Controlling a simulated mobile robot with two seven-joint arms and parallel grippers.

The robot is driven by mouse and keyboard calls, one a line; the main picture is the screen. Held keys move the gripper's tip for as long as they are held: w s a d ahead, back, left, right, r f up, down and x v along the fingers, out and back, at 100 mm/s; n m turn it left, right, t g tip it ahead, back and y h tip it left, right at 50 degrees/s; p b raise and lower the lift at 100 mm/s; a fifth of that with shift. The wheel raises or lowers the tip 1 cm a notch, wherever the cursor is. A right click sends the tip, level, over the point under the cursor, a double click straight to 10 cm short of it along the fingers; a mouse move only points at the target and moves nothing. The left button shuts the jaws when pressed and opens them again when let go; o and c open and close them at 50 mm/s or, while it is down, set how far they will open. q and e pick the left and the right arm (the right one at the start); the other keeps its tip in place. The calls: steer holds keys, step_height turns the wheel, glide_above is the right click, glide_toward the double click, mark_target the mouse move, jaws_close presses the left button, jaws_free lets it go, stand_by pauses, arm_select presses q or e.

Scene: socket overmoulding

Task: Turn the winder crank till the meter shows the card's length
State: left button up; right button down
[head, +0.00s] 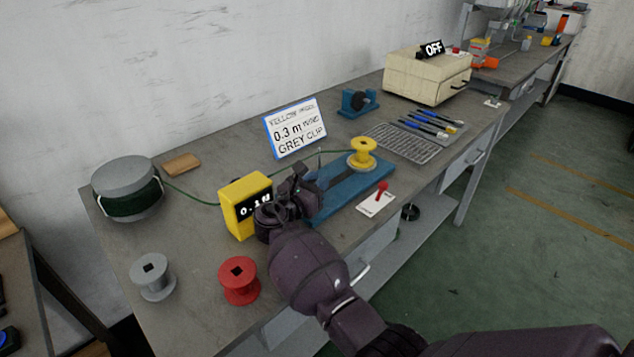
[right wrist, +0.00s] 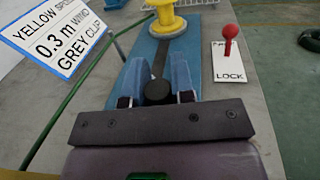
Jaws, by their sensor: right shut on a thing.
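The card (head: 295,128) reads yellow spool, 0.3 m wind, grey clip. The yellow meter (head: 245,203) shows a reading that looks like 0.1; its last part is hard to read. The blue winder (head: 352,187) carries a yellow spool (head: 362,154) at its far end. A dark crank arm runs from the spool toward my right gripper (head: 304,190). In the right wrist view my right gripper (right wrist: 157,82) is shut on the black crank knob (right wrist: 157,93), between its blue fingers. My left gripper is not in view.
A green cord runs from the grey-topped reel (head: 124,187) past the meter to the spool. A red lever stands on the LOCK plate (head: 374,204). Grey (head: 151,277) and red (head: 238,281) spools stand at the front. A cream box (head: 428,75) marked OFF stands farther back.

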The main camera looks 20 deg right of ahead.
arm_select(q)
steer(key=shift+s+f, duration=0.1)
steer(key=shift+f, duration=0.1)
arm_select(e)
steer(key=c, duration=1)
jaws_free()
steer(key=shift+o, duration=0.2)
step_height(320, 180, up, 6)
steer(key=shift+p, duration=0.9)
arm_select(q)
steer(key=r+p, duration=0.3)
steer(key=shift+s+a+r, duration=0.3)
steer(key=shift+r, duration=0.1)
arm_select(e)
step_height(320, 180, up, 14)
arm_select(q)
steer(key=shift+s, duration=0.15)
